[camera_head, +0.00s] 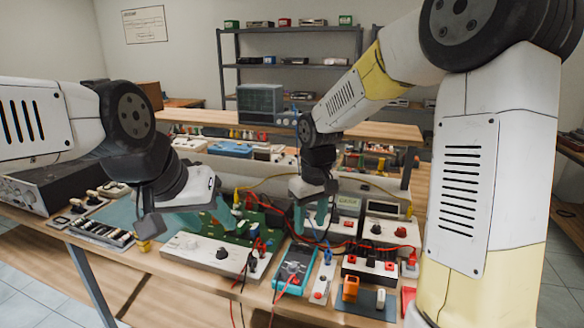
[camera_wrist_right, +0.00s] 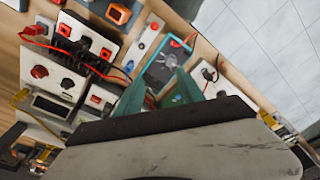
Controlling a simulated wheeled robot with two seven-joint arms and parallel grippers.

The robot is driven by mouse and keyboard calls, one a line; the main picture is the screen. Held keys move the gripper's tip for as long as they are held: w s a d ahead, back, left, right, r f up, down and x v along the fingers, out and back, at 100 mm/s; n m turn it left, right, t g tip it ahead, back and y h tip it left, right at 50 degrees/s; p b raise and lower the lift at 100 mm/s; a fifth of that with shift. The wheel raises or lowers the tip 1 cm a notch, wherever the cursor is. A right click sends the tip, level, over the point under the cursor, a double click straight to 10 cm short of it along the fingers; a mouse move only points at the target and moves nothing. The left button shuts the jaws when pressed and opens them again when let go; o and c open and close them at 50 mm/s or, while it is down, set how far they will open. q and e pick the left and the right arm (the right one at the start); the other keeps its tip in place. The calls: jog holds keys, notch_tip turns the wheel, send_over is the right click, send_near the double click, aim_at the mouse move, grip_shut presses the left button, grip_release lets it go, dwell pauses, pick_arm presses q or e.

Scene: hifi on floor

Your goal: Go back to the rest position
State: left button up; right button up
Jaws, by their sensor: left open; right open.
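My left gripper (camera_head: 178,218) is open over the left part of the cluttered bench (camera_head: 185,270), near a white panel with a black knob (camera_head: 212,248) and a green circuit board (camera_head: 230,225). Its fingertips are partly hidden by its own body. My right gripper (camera_head: 314,220) is open over the middle of the bench, behind a teal-framed multimeter (camera_head: 295,265). In the right wrist view the right gripper's teal fingers (camera_wrist_right: 160,90) are apart with nothing held between them, and the multimeter (camera_wrist_right: 162,60) lies just beyond them.
White boxes with red and black knobs (camera_head: 370,265) and an orange part (camera_head: 350,289) stand to the right of the multimeter. Red and black cables hang over the front edge. A dark amplifier (camera_head: 50,182) is at far left. A shelf rack (camera_head: 290,60) stands behind.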

jog(key=s+d+r+m+t, duration=0.1)
jog(key=s+d+r+m, duration=0.1)
jog(key=s+d+r, duration=0.1)
jog(key=s+d+r+m+t+y, duration=0.1)
jog(key=s+d+r+t, duration=0.1)
jog(key=s+r, duration=0.3)
jog(key=s+d+r+m+t, duration=0.2)
jog(key=s+d+r, duration=0.2)
jog(key=s, duration=0.5)
jog(key=shift+s+d+r+m+y, duration=0.15)
jog(key=shift+s+d+m+y, duration=0.1)
jog(key=shift+d+m+y, duration=0.1)
